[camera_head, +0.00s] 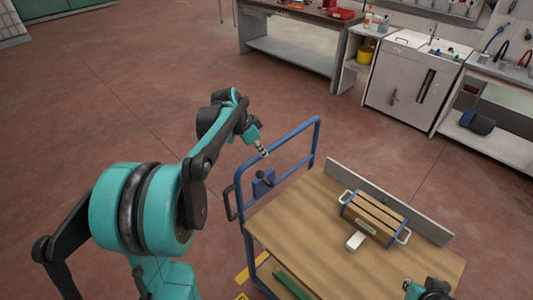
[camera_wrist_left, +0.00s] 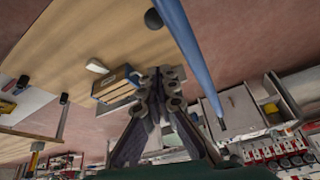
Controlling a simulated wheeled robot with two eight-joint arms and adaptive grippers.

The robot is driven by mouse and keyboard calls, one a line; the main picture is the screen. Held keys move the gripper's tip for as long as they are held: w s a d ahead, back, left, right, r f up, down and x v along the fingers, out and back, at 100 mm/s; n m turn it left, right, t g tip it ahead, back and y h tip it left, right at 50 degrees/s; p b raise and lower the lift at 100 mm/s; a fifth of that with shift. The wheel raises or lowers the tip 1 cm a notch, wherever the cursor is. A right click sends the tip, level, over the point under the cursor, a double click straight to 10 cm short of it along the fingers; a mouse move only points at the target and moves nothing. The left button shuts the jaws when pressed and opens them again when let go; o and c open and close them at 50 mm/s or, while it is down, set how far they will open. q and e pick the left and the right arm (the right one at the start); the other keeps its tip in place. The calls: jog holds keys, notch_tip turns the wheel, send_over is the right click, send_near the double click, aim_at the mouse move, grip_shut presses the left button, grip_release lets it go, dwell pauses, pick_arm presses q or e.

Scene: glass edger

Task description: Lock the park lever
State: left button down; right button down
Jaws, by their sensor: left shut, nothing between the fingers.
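The park lever shows as a short black lever with a round knob (camera_head: 264,176) by a blue plate (camera_head: 265,187) on the trolley's blue tube frame (camera_head: 281,148). In the left wrist view a dark round knob (camera_wrist_left: 153,18) shows at the top, beside the blue tube (camera_wrist_left: 196,57). My left gripper (camera_head: 264,153) is shut and empty, just above the lever and apart from it in the head view. Its closed fingers (camera_wrist_left: 160,82) fill the middle of the left wrist view. Part of my right arm (camera_head: 428,290) shows at the bottom edge; its fingers are unclear.
The trolley's wooden top (camera_head: 320,225) carries a slatted wooden box (camera_head: 374,217) with metal handles and a small white block (camera_head: 355,241). A grey panel (camera_head: 400,205) stands along its back edge. A workbench (camera_head: 300,40) and white cabinet (camera_head: 410,75) stand far behind, across open floor.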

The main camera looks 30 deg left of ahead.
pick_arm(q)
jog(key=shift+s+r, duration=0.2)
jog(key=shift+w, duration=0.1)
jog(key=d+y+p, duration=0.1)
jog(key=w+d+r+m+g+y+p, duration=0.1)
jog(key=d+p, duration=0.1)
jog(key=w+d+r+y+p, duration=0.1)
jog(key=shift+d+r+m+g+p, duration=0.2)
jog(key=shift+d+m+g+p, duration=0.1)
jog(key=shift+d+m+g, duration=0.1)
jog(key=shift+w, duration=0.1)
